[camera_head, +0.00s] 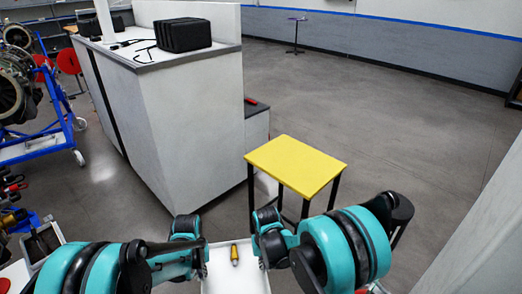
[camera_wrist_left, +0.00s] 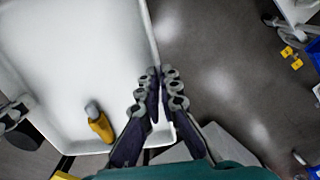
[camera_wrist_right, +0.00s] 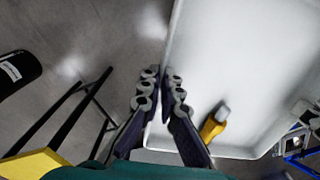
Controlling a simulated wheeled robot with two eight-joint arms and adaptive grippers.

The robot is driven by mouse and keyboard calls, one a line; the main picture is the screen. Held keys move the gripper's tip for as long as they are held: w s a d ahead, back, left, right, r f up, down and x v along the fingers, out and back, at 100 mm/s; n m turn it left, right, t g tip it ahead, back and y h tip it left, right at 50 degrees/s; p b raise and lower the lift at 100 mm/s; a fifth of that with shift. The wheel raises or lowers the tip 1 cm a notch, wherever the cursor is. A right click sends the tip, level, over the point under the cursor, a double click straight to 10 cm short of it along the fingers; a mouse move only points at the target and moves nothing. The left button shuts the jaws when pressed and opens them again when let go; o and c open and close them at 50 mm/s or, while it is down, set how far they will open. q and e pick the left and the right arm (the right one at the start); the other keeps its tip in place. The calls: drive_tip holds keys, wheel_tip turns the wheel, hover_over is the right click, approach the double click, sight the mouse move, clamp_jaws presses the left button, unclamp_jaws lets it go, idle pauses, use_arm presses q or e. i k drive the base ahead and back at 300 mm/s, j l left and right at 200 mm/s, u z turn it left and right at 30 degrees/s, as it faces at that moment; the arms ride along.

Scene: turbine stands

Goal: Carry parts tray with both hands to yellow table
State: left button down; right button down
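The white parts tray (camera_head: 222,282) is at the bottom centre of the head view, between my two grippers, with a yellow part (camera_head: 234,255) with a metal end lying in it. My left gripper (camera_head: 203,262) is shut on the tray's left rim; in the left wrist view its fingers (camera_wrist_left: 160,95) straddle the tray wall (camera_wrist_left: 150,35). My right gripper (camera_head: 264,260) is shut on the right rim; in the right wrist view its fingers (camera_wrist_right: 161,92) straddle the wall (camera_wrist_right: 171,40). The yellow table (camera_head: 297,163) stands ahead, slightly right of the tray. Its top is bare.
A grey-white counter (camera_head: 190,125) with black cases (camera_head: 183,34) stands left of the table. A blue engine stand (camera_head: 45,147) is at the far left. A black round stool (camera_head: 398,210) is right of the table. Open floor (camera_head: 400,130) lies beyond.

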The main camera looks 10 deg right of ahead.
sight(295, 160)
drive_tip(key=i, duration=1.65)
drive_tip(key=i+z, duration=0.15)
drive_tip(key=i, duration=0.5)
drive_tip(key=i+j+z, duration=0.15)
drive_tip(key=i, duration=0.55)
drive_tip(key=j+z, duration=0.1)
drive_tip(key=z, duration=1.45)
